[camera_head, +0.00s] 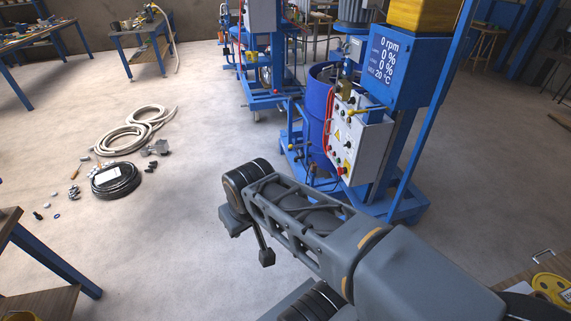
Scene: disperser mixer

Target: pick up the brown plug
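I cannot single out a brown plug with certainty. A small orange-brown piece (75,172) lies on the floor at left, beside a coil of black cable, but it is too small to identify. Several other tiny dark and light parts lie around that coil. My gripper (251,240) is at the end of my arm near the middle of the picture, above open floor and well to the right of these parts. It is seen from behind and partly covered by my wrist, so its opening is unclear. Nothing is visibly held in it.
The black cable coil (116,186), white hose coils (125,133) and a grey box (155,147) lie on the floor. A blue mixer (320,115) with a control panel (352,142) stands right of my gripper. Blue-legged tables (45,256) edge the left. Floor between is clear.

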